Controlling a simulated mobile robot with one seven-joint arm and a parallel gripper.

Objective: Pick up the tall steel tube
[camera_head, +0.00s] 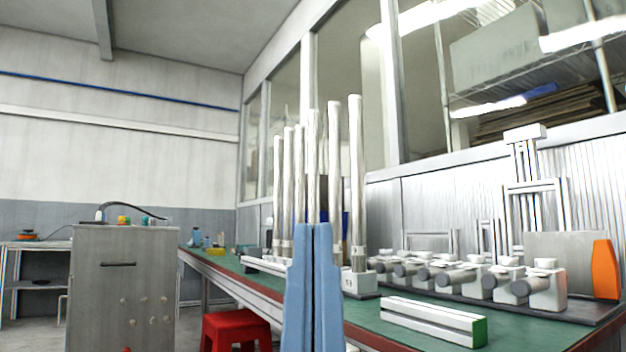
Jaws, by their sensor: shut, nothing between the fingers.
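Several tall steel tubes stand upright in a row on the bench. The nearest and largest-looking tube (356,180) is at the right end of the row, with its lower end at a pale block (360,283). Another tube (334,170) stands just left of it, and thinner-looking ones recede to the left. I cannot tell which one the task means. My gripper (313,228) shows as two blue fingers pointing up at the bottom centre. It is shut and empty. It appears in front of the row, left of the nearest tube, and hides the lower parts of some tubes.
The green-topped bench (395,315) runs back to the left. A white bar with a green end (432,320) lies at its front. Several grey-white valve-like fittings (545,285) and an orange piece (605,268) stand right. A red stool (236,330) and metal cabinet (122,285) are left.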

